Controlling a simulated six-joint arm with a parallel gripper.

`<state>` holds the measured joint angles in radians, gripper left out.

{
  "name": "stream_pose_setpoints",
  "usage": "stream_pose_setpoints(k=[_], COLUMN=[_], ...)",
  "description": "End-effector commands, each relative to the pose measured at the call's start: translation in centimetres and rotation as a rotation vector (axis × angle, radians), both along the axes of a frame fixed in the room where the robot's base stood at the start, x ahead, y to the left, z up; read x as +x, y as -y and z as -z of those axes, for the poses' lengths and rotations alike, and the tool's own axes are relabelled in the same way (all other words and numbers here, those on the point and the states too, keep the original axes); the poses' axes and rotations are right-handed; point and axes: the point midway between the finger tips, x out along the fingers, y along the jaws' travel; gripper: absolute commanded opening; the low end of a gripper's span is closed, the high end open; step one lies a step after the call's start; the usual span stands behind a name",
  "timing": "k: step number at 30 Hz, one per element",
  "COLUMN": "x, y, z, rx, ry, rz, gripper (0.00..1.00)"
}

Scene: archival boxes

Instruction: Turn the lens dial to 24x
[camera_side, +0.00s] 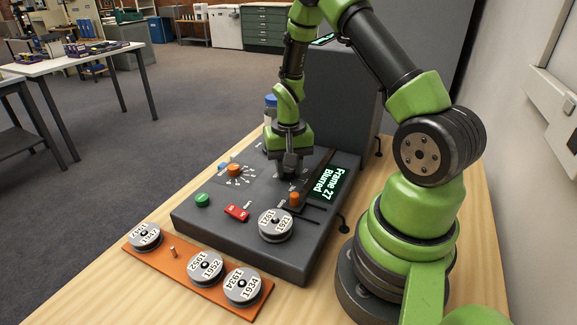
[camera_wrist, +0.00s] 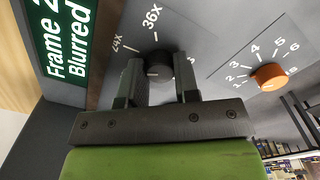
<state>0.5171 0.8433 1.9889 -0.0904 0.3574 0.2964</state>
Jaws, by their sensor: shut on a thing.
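The lens dial (camera_wrist: 159,66) is a small dark round knob on the grey panel in the wrist view. The labels 24x and 36x are printed around it, with another label partly hidden by a finger. My gripper (camera_wrist: 160,82) has one finger on each side of the dial and is shut on it. I cannot clearly tell which label the dial points at. In the side view, my gripper (camera_side: 289,172) reaches down to the grey machine (camera_side: 215,222) and hides the dial. The display (camera_side: 325,187) reads "Frame 27 Blurred".
An orange dial (camera_wrist: 269,77) with numbers is to the right. A green button (camera_side: 203,200), red switch (camera_side: 237,212), orange-knobbed slider (camera_side: 295,199) and 1921 reel (camera_side: 276,224) are on the machine. An orange tray (camera_side: 180,262) in front holds several reels and a bare peg.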

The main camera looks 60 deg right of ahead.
Motion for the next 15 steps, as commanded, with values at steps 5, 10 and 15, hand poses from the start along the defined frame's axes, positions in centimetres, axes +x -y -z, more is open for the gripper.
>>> stream_pose_setpoints(k=[5,10,15], x=[-0.02,-0.02,-0.02], y=[-0.02,-0.02,-0.02], z=[-0.05,-0.06,-0.06], rx=[0.001,0.001,0.001], ry=[-0.001,-0.001,-0.001], rz=[0.154,0.277,0.367], gripper=[0.06,0.06,0.06])
